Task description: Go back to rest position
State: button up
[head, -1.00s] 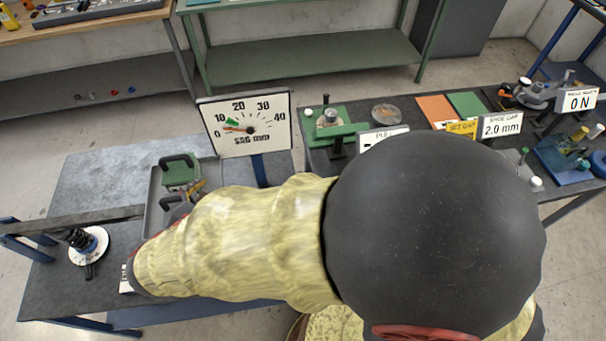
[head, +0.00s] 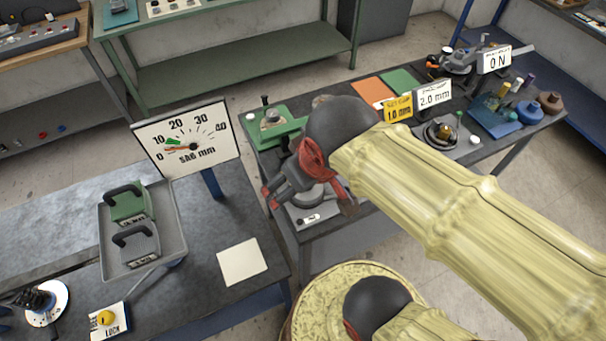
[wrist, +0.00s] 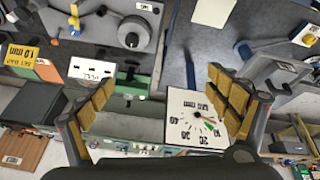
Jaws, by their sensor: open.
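My gripper (head: 310,205) hangs over the left end of the right-hand bench in the head view, apart from the left table. In the wrist view my gripper (wrist: 160,84) has its yellow-padded fingers spread wide, with nothing held between them. My yellow arm reaches in from the lower right of the head view and hides part of the right bench. What lies directly under the gripper is partly covered by it.
The dial board (head: 187,145) stands left of my gripper. A grey tray (head: 172,243) holds green (head: 127,204) and grey (head: 136,243) handled blocks. A spring on a white disc (head: 47,303) stands far left. Gauges and signs crowd the right bench. Floor shows between benches.

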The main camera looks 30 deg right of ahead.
jog(key=shift+s+d+r+m+t, duration=0.2)
jog(key=shift+s+r+m+t, duration=0.25)
jog(key=shift+m, duration=0.35)
jog(key=shift+w, duration=0.15)
